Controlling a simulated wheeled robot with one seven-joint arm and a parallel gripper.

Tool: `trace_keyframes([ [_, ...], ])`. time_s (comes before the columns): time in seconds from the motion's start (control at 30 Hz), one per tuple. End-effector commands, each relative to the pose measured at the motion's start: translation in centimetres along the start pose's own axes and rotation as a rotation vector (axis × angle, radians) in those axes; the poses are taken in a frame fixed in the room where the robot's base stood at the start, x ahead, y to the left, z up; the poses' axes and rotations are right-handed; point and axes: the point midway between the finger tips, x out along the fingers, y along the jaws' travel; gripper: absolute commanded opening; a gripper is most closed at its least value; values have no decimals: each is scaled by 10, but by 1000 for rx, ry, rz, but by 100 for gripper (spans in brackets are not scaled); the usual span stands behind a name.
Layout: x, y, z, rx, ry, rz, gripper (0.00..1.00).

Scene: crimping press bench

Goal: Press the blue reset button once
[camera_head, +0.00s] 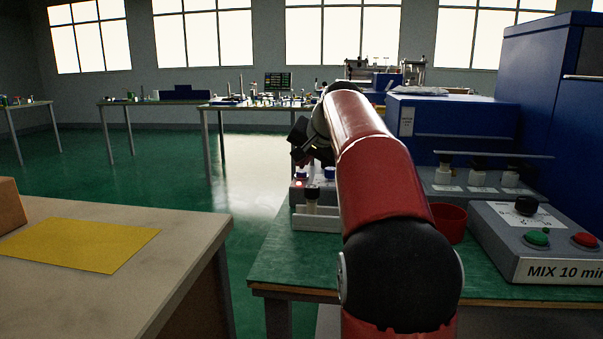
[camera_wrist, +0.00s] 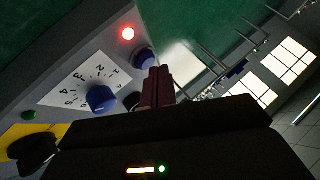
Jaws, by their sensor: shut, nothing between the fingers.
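The blue reset button (camera_wrist: 145,58) is a round blue cap on a grey control panel (camera_wrist: 62,75) in the wrist view. My gripper (camera_wrist: 160,70) is shut and empty, with its dark red fingertips right beside the button's lower right edge. I cannot tell whether they touch it. In the head view my gripper (camera_head: 303,157) hangs over the far left part of the green bench, partly hidden by my red arm.
Near the button are a glowing red lamp (camera_wrist: 127,33), a blue dial knob (camera_wrist: 100,97) on a numbered white plate, and a green lamp (camera_wrist: 29,115). A red cup (camera_head: 449,222) and a grey MIX box (camera_head: 530,245) stand right of my arm. Blue cabinets (camera_head: 450,120) stand behind.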

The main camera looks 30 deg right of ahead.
Motion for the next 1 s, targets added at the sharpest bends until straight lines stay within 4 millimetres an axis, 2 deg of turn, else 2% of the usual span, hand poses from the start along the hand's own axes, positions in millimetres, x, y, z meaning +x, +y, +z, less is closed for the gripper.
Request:
trace_keyframes([
  [1.0, 6, 4, 4, 0, -1, 0, 0],
])
